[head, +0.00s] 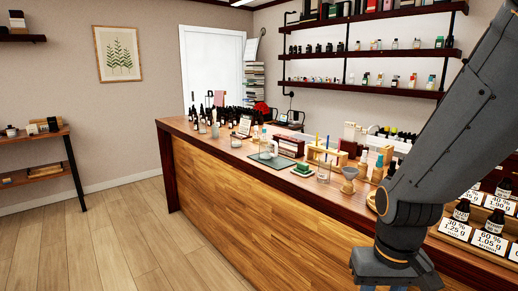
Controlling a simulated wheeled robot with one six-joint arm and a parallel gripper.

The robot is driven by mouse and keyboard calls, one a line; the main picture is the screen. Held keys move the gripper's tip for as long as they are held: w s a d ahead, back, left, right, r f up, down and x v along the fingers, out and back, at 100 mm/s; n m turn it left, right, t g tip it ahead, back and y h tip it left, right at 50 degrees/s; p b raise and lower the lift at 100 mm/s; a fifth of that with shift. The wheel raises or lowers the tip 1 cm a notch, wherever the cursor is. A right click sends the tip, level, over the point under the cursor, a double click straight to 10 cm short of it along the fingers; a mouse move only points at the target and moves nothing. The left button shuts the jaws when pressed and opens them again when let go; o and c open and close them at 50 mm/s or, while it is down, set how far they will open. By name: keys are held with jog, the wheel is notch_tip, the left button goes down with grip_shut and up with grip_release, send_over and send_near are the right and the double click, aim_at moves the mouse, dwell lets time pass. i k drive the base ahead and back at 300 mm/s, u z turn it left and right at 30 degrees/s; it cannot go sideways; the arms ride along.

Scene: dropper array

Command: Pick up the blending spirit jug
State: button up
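I cannot tell which vessel is the blending spirit jug; the labels on the counter are too small to read from here. A small clear vessel (274,147) stands on a dark mat (269,160) near the middle of the wooden counter (229,153). My arm crosses the right side and hides part of the counter.
Dark dropper bottles (232,115) crowd the counter's far left end. Labelled bottles (461,210) stand in tiered rows at the right. Wall shelves (372,53) hang behind. The floor (130,235) at left is clear.

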aim_at(267, 142)
jog(key=z, duration=0.15)
jog(key=k, duration=0.35)
jog(key=u, duration=1.15)
jog(key=i, duration=1.85)
jog(key=z, duration=0.25)
